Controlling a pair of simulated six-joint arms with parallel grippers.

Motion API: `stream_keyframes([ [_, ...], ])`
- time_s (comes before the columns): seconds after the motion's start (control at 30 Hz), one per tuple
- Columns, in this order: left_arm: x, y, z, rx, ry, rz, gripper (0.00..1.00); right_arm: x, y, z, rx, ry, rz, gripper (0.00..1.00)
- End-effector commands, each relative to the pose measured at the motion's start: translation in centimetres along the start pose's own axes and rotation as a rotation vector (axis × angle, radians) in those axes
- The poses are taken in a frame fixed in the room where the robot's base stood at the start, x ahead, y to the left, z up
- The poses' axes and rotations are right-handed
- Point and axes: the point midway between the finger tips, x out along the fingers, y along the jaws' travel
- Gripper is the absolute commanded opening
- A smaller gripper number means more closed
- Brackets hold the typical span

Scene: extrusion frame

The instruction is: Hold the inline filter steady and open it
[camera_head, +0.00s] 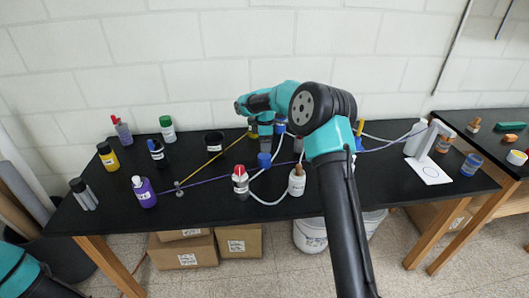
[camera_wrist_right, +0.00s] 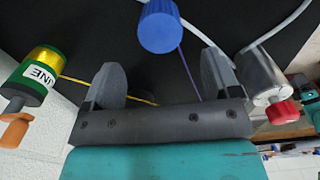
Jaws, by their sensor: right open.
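My right gripper (camera_wrist_right: 163,80) is open, with nothing between its two grey fingers. In the head view it is at the table's back, partly hidden by my arm. A blue cap (camera_wrist_right: 160,25) lies beyond the fingertips, apart from them. A green-and-yellow cylinder (camera_wrist_right: 38,72) with a white label ending in "INE" and an orange end is left of the fingers in the wrist view; it shows partly in the head view (camera_head: 253,129). A silver cylinder (camera_wrist_right: 262,75) with a red end is to the right. I cannot tell which part is the inline filter. My left gripper is out of view.
White tubing (camera_head: 265,200) and a purple cord (camera_head: 215,180) cross the black table (camera_head: 230,212). Several bottles stand at left; a black cup (camera_head: 214,142) is near the back. A red-capped bottle (camera_head: 241,182) and a brown-topped bottle (camera_head: 297,180) stand in front. A white wall is close behind.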

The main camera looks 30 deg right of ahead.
Motion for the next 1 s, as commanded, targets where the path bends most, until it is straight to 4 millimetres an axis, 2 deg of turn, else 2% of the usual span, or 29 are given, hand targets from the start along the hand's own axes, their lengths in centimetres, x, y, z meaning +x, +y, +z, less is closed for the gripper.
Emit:
stream_keyframes([
  [0.1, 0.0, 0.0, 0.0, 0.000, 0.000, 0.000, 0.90, -1.3, 0.0, 0.0, 0.000, 0.000, 0.000, 0.83],
  [0.2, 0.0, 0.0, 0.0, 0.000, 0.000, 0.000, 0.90, -1.8, 0.0, 0.0, 0.000, 0.000, -0.001, 0.83],
  [0.87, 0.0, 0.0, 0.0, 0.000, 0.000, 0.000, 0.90, -1.8, 0.0, 0.0, 0.000, -0.001, -0.001, 0.83],
  [1.0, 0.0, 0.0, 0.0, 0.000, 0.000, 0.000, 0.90, -2.0, -0.4, -0.8, -0.002, 0.008, -0.003, 0.83],
])
